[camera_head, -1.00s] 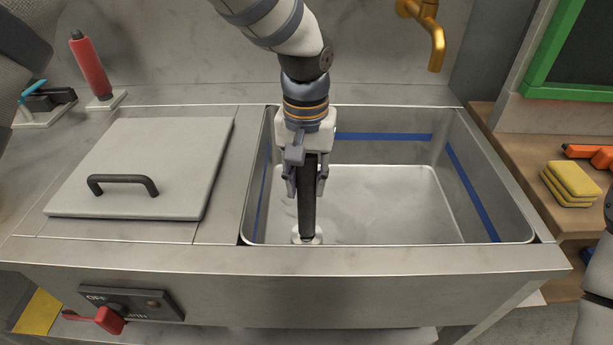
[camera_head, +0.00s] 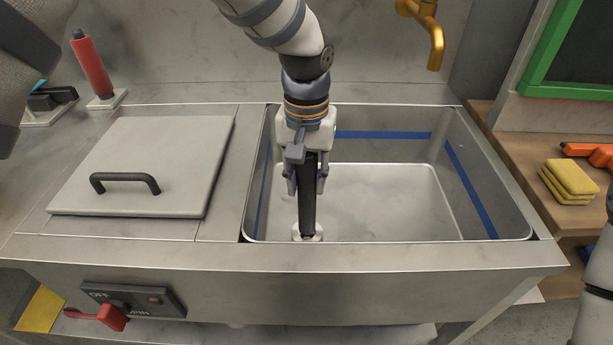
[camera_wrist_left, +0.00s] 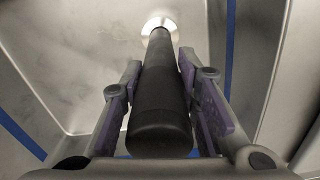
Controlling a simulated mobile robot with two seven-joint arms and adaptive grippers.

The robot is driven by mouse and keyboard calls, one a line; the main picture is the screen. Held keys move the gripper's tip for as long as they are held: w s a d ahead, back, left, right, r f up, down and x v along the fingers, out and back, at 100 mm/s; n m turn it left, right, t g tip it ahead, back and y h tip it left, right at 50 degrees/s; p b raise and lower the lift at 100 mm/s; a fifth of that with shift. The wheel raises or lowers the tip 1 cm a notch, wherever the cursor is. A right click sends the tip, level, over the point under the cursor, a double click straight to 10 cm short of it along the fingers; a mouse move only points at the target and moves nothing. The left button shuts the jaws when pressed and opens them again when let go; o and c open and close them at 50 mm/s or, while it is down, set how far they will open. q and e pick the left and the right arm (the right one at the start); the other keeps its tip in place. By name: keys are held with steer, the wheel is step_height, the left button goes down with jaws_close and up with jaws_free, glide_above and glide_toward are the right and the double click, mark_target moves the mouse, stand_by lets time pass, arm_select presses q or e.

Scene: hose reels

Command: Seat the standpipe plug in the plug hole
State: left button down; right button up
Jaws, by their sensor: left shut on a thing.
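The standpipe plug (camera_head: 307,208) is a dark upright tube in the sink basin (camera_head: 390,205), near its front left corner. My left gripper (camera_head: 307,180) is shut on its upper part from above. The pale round plug hole fitting (camera_head: 307,236) shows around the tube's lower end. In the left wrist view the tube (camera_wrist_left: 160,105) lies between the two finger pads (camera_wrist_left: 163,110), and its far end meets the bright ring of the plug hole (camera_wrist_left: 159,25). I cannot tell how deep the lower end sits. My right gripper is not in view.
A lid with a black handle (camera_head: 125,183) covers the counter left of the basin. A brass tap (camera_head: 434,40) hangs over the back right. Yellow sponges (camera_head: 570,183) lie on the wooden shelf at right. A red-handled switch (camera_head: 110,317) is on the front.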

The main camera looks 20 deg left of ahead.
mark_target(307, 192)
arm_select(q)
steer(key=shift+f, duration=1.85)
stand_by(0.5)
steer(key=c, duration=1.2)
jaws_free()
steer(key=shift+o, duration=0.2)
step_height(307, 192, up, 12)
steer(key=shift+r, duration=0.1)
